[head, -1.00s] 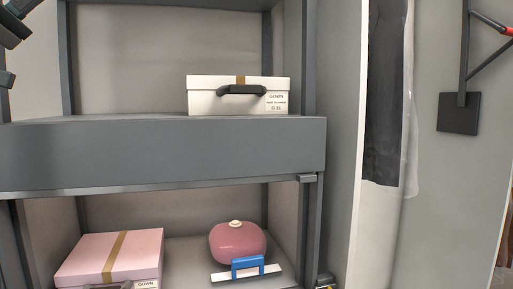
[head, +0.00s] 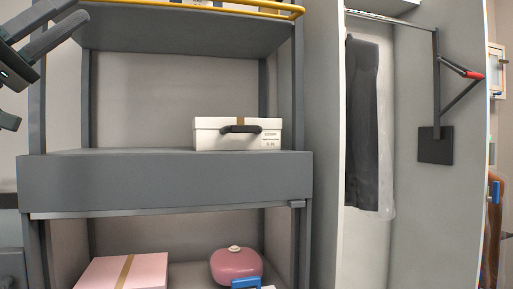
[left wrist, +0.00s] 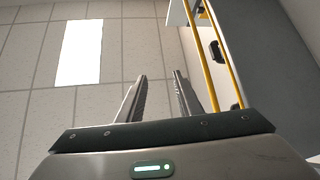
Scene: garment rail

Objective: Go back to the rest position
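My left gripper (head: 38,48) is raised at the upper left of the head view, in front of the grey shelf unit. In the left wrist view my left gripper (left wrist: 158,95) points up towards the ceiling, its two fingers apart with nothing between them. My right gripper is not in view.
A grey shelf unit (head: 165,182) holds a white box (head: 215,139), a pink box (head: 100,273) and a round pink pot (head: 236,266). A yellow rail (head: 250,8) runs along its top. At right, a dark garment (head: 362,120) hangs in a light cabinet beside a black bracket (head: 435,146).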

